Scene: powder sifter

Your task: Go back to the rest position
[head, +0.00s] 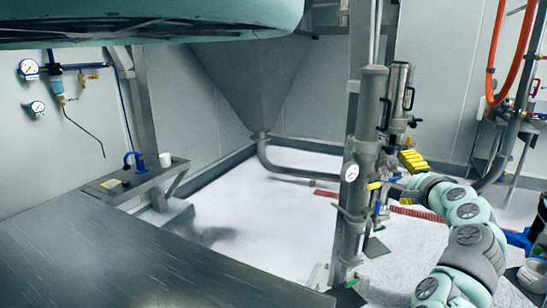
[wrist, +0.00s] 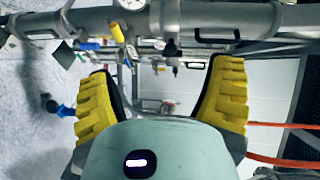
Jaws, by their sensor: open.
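My gripper (head: 412,161) shows at the right of the head view, at the end of my bent teal and grey arm. Its yellow ridged fingers stand close to the vertical metal pipe assembly (head: 368,115), on its right side. In the wrist view my gripper (wrist: 165,85) has its two yellow fingers spread wide with nothing held between them. A horizontal-looking metal pipe (wrist: 225,18) crosses the top of that view beyond the fingertips. I cannot tell whether a finger touches any part of the pipework.
A metal table (head: 110,255) fills the lower left of the head view. A hopper (head: 255,80) stands at the back. A pressure gauge (head: 350,171) and yellow and blue valve handles sit on the pipework. Orange hoses (head: 511,55) hang at the right. The pale floor (head: 270,215) in the middle is clear.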

